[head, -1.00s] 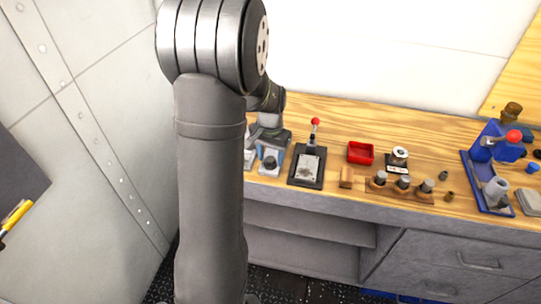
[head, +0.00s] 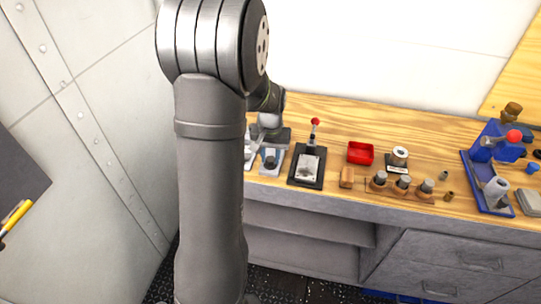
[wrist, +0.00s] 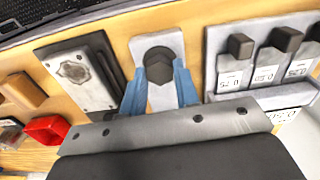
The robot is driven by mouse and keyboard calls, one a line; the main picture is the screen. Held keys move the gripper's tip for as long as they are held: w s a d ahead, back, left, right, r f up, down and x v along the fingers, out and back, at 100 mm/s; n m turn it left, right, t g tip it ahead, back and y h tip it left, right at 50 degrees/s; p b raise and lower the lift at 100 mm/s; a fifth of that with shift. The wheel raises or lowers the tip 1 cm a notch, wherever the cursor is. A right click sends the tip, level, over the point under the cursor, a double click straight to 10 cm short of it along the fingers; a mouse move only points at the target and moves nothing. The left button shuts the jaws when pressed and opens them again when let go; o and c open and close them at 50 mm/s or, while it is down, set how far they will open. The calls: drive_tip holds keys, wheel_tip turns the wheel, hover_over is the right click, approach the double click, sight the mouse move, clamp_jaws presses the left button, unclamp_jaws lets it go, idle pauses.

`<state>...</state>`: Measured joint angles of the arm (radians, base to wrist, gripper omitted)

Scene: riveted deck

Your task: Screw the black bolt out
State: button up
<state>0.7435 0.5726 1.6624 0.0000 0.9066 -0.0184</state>
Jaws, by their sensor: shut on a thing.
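The black bolt (wrist: 158,66) has a dark hexagonal head and sits in a light grey plate (wrist: 155,41) in the wrist view. My gripper (wrist: 160,88) has its two blue fingers on either side of the bolt head and is shut on it. The fingers and palm hide the near part of the plate. In the head view my gripper (head: 271,138) is over the plate on the bench, just right of my arm; the bolt is too small there to judge its height.
Right of the plate in the head view stands a black-based fixture (head: 307,168) with a red-knobbed lever. Beyond it are a red tray (head: 360,153) and a wooden holder (head: 403,191) with pegs.

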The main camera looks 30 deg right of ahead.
sight(271, 159)
idle(0.3)
drive_tip(key=o, duration=1)
wheel_tip(271, 159, up, 18)
drive_tip(key=shift+f, duration=0.25)
drive_tip(key=shift+f, duration=0.15)
wheel_tip(271, 159, down, 17)
drive_tip(key=shift+f, duration=0.1)
idle(0.4)
